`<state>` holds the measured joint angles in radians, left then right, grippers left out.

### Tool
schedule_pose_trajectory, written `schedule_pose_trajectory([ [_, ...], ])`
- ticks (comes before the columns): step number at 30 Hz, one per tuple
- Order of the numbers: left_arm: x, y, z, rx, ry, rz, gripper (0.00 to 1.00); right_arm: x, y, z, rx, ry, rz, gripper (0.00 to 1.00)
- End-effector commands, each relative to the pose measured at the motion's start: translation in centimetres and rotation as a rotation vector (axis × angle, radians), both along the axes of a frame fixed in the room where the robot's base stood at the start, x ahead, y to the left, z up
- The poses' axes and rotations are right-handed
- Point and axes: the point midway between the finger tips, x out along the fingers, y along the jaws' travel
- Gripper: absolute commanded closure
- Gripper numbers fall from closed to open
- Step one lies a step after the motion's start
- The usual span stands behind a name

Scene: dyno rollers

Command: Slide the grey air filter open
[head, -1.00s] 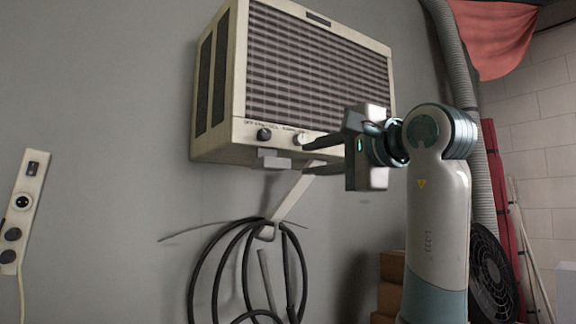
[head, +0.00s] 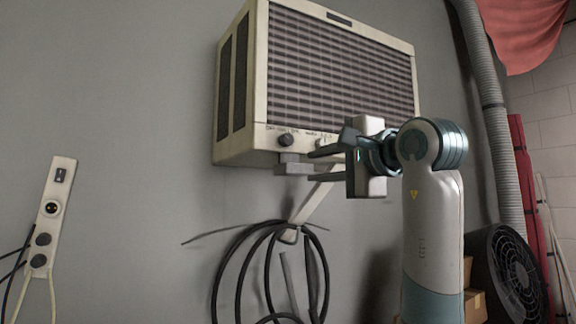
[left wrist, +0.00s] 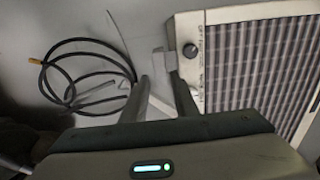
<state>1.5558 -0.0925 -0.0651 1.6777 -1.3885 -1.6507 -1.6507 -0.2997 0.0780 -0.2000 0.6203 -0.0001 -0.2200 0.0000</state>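The grey air filter (head: 289,158) shows as a small light-grey tab under the lower front edge of the beige wall unit (head: 240,150), below its left knob. In the left wrist view the tab (left wrist: 159,62) lies just beyond the fingertips. My left gripper (head: 310,160) comes in from the right beneath the unit, its fingers pointing left at the tab. The two fingers stand apart in the left wrist view (left wrist: 161,80), so it is open. Whether the fingers touch the tab I cannot tell. My right gripper is not in view.
A coiled black cable (head: 240,270) hangs on the wall below. A socket strip (head: 47,215) is at the left, a black fan (head: 510,275) at the right.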

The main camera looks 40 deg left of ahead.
Motion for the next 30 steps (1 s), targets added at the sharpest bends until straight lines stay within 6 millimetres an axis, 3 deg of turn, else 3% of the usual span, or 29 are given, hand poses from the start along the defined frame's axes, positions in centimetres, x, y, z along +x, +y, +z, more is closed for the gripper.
schedule_pose_trajectory([
  [3, 0.6, 2.2, 0.4, -0.001, 0.001, 0.004, 0.73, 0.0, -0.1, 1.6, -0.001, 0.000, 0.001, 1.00],
  [18, 2.9, 10.3, 0.3, -0.001, 0.001, 0.004, 0.73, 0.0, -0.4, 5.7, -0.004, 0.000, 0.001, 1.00],
  [30, 3.4, 12.0, 0.0, 0.000, 0.000, 0.001, 0.73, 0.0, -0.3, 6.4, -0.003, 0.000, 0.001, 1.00],
])
